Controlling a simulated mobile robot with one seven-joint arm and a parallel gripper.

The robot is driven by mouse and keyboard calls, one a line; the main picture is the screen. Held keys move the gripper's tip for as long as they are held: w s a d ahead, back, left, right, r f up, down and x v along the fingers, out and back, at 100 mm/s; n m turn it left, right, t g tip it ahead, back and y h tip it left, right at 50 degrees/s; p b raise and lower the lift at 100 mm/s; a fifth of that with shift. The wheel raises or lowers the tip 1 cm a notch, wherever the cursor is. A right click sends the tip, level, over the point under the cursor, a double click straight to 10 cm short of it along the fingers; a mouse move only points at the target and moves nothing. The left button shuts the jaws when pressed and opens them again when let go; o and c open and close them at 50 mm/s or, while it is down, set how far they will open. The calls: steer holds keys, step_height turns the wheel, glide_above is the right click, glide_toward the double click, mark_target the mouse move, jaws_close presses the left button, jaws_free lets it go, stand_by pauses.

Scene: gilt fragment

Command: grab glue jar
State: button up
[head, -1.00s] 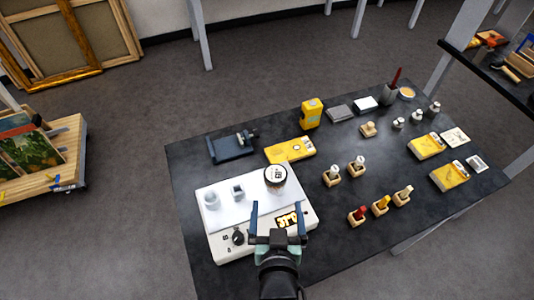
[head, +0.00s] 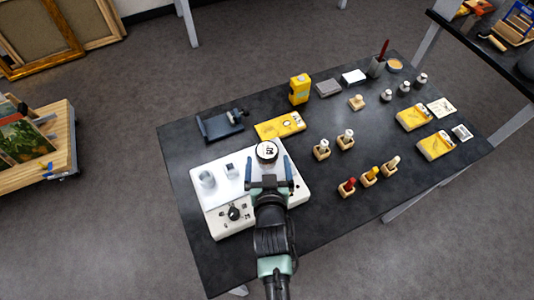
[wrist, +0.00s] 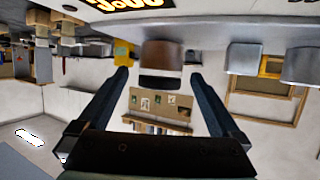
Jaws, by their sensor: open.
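A jar with a round label on its top and a dark rim (head: 267,151), which I take for the glue jar, stands upright at the back right of a white hot plate (head: 218,214). It also shows, inverted, in the wrist view (wrist: 160,55) as a brown and dark body. My gripper (head: 268,168) is open, its blue fingers pointing toward the jar. In the wrist view the gripper (wrist: 160,80) shows the jar centred between its fingertips. I cannot tell whether the tips reach past its near side. No contact shows.
Two small grey containers (head: 207,180) (head: 231,171) stand left of the jar on the hot plate. A yellow box (head: 280,125) lies just behind it. Bottles in wooden holders (head: 346,139) are to the right. The table's front right is clear.

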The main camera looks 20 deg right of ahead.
mark_target(267, 154)
steer(key=shift+x, duration=2.1)
steer(key=shift+a, duration=0.1)
steer(key=shift+c, duration=0.3)
jaws_close()
